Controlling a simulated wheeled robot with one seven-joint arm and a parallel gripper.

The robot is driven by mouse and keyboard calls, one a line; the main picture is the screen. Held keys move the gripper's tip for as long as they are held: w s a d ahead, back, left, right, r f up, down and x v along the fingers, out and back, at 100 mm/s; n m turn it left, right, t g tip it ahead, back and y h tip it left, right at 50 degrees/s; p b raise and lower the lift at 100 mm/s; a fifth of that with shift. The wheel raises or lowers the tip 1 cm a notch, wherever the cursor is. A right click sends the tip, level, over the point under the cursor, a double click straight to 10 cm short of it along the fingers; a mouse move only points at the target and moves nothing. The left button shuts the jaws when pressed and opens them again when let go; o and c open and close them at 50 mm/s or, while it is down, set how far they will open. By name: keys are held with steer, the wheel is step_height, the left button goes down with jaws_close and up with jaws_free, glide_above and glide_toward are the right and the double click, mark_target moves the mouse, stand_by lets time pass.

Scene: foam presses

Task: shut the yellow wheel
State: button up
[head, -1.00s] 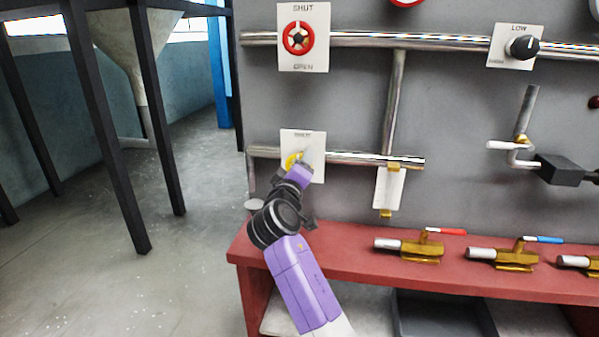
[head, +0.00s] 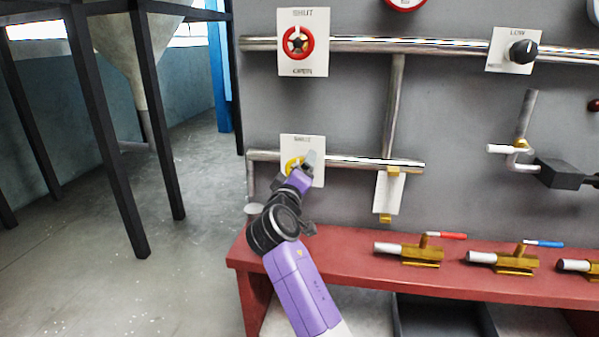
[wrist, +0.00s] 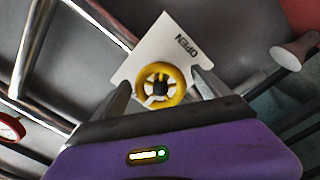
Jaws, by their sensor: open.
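The yellow wheel (head: 293,164) sits on a white plate (head: 317,146) on the grey panel, mostly hidden by my arm in the head view. My gripper (head: 308,162) is in front of the plate. In the wrist view my gripper (wrist: 160,85) is open, with one finger on each side of the wheel. I cannot tell whether the fingers touch its rim.
A metal pipe (head: 370,161) runs along the panel behind the plate. A red wheel (head: 298,43) is above. The red bench (head: 340,250) below carries several brass valves (head: 424,252). The floor (head: 190,270) at left has free room.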

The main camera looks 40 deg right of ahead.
steer(key=v, duration=0.7)
steer(key=shift+s+a, duration=0.15)
steer(key=shift+a, duration=0.05)
